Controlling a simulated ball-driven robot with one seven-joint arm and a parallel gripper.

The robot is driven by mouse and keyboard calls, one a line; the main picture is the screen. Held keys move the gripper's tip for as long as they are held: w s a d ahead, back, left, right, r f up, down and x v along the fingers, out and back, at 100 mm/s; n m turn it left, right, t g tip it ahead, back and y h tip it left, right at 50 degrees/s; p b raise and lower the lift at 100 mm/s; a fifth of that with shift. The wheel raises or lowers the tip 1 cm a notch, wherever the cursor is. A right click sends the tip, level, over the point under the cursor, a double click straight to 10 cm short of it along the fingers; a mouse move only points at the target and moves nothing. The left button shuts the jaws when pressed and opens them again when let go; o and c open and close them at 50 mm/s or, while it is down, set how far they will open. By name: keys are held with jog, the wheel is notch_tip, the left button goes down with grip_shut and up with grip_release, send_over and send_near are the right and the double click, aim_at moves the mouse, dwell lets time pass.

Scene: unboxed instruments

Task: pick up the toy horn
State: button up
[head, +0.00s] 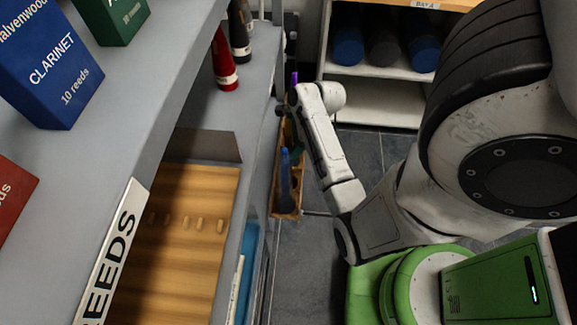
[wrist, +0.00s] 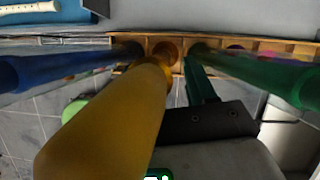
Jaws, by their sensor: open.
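Several long coloured toy horns stand in a narrow wooden rack (head: 286,213) beside the shelf unit. In the head view a blue one (head: 284,180) stands nearest, and a purple tip (head: 294,77) shows beyond my gripper (head: 285,112). In the wrist view a yellow horn (wrist: 105,120) is large and close, with its lower end at the rack (wrist: 270,48). A blue one (wrist: 60,67) is at its left and a green one (wrist: 265,75) at its right. My gripper is open above the rack; its fingertips are hard to make out. Which horn is meant I cannot tell.
A grey shelf (head: 130,95) with reed boxes and a REEDS label runs along the left. A wooden pegged board (head: 180,245) lies lower down. A white cubby with dark rolls (head: 383,50) stands behind. Tiled floor (head: 305,270) shows below the rack.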

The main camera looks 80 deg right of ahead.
grip_shut()
dwell(0.3)
jog(key=shift+r, duration=0.1)
jog(key=shift+r, duration=0.4)
notch_tip(320, 180, up, 2)
jog(key=shift+r, duration=0.1)
jog(key=s+d+r+p, duration=0.3)
jog(key=s+r+p, duration=0.4)
jog(key=s+r, duration=0.3)
jog(key=shift+s+d+p, duration=0.2)
jog(key=shift+s+p, duration=0.15)
jog(key=shift+s, duration=1.4)
